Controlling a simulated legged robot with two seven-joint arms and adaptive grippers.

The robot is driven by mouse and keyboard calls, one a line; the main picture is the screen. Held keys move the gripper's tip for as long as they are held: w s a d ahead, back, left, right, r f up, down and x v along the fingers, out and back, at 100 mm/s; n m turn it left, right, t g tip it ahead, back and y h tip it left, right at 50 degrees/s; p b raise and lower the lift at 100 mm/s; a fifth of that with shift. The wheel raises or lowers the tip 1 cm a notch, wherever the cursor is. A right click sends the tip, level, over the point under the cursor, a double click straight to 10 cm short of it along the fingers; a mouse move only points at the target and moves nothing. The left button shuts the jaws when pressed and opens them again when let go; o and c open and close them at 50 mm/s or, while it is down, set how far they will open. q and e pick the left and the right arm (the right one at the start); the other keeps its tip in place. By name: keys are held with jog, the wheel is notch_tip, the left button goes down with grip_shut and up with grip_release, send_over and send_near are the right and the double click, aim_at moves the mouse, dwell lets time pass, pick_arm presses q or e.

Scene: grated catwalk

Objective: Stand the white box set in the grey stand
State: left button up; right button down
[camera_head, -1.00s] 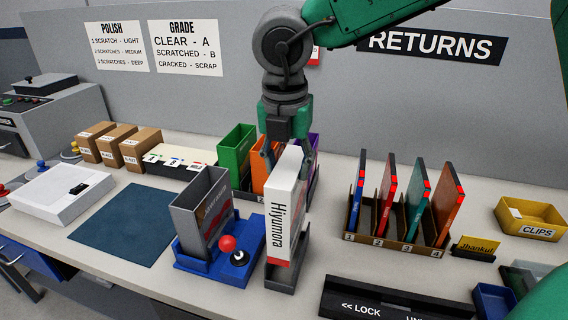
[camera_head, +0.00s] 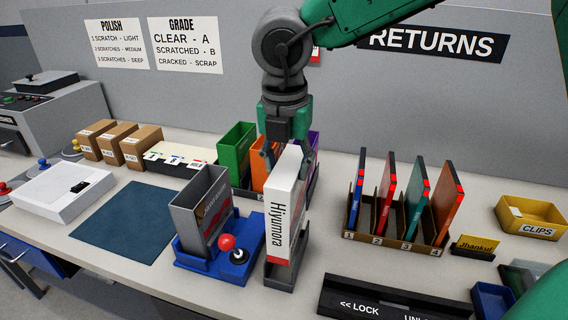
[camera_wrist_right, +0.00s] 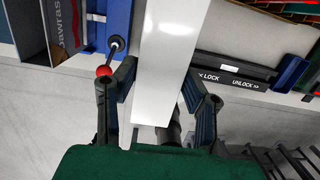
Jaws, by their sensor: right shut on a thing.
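The white box set (camera_head: 285,205), lettered "Hiyumora" on its spine, stands upright in the grey stand (camera_head: 283,277). Its lower end is between the stand's walls; whether it touches the stand's floor is hidden. My right gripper (camera_head: 287,150) comes down from above and is shut on the box's upper rear part. In the right wrist view the box's white face (camera_wrist_right: 168,60) runs between the two fingers. My left gripper is not seen.
A blue base with a red-knobbed joystick (camera_head: 228,243) and a grey case (camera_head: 203,208) stands just left of the stand. Right are a rack of coloured cases (camera_head: 400,240) and a black "LOCK" panel (camera_head: 390,300). Green, orange and purple bins (camera_head: 236,152) stand behind.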

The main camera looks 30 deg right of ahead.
jog(key=shift+d+f, duration=0.1)
jog(key=shift+d, duration=0.2)
jog(key=shift+a+f+b, duration=0.45)
jog(key=shift+a+f, duration=0.05)
jog(key=shift+f, duration=0.2)
jog(key=shift+d+f+b, duration=0.2)
jog(key=shift+f+b, duration=0.05)
jog(key=shift+f, duration=0.2)
jog(key=shift+d+f+b, duration=0.2)
jog(key=shift+f, duration=0.25)
jog(key=shift+a+f+b, duration=0.2)
jog(key=shift+f+b, duration=0.9)
jog(key=shift+f, duration=1.1)
jog(key=shift+c, duration=2.3)
grip_release()
